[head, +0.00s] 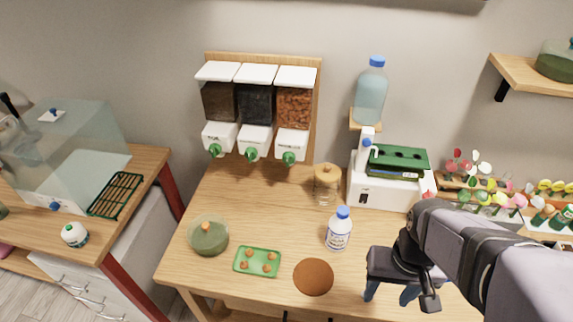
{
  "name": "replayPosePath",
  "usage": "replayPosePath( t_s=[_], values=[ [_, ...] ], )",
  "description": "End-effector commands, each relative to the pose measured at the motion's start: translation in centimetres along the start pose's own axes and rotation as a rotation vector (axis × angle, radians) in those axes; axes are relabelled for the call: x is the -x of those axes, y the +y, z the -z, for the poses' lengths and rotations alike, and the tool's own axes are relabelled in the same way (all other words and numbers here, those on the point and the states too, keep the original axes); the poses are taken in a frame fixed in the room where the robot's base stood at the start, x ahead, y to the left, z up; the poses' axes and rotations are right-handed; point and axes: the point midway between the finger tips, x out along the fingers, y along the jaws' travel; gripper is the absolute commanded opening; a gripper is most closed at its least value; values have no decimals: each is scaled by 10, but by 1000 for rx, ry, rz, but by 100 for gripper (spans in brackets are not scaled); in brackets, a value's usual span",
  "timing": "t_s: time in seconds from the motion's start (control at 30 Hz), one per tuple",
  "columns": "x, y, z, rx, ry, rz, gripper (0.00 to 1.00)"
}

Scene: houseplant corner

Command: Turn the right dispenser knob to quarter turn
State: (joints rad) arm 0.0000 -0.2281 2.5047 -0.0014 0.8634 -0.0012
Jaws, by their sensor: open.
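Three wall dispensers hang on a wooden backboard (262,56) above the table. The right dispenser (295,108) holds reddish-brown granules and has a white lid and a white lower housing. Its green knob (289,158) sits at the front of that housing; its exact turn angle is too small to tell. The middle dispenser knob (251,154) and left dispenser knob (214,151) are also green. My gripper (388,294) is open and empty, with blue fingertips pointing down over the table's front right. It is well below and to the right of the right knob, touching no dispenser.
A white machine (388,195) and a blue bottle (371,92) are right of the dispensers.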

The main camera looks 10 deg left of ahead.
Motion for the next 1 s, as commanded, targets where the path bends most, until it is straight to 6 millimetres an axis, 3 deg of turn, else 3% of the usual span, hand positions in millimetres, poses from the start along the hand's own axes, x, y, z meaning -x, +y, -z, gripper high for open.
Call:
replayPosePath(
  t_s=[0.23,0.47,0.77,1.0],
  values=[
    [43,0,1,0,4,0,49],
    [28,-33,45,77,130,63,49],
    [16,-98,125,186,390,163,49],
    [19,-183,212,260,743,236,49]
  ],
)
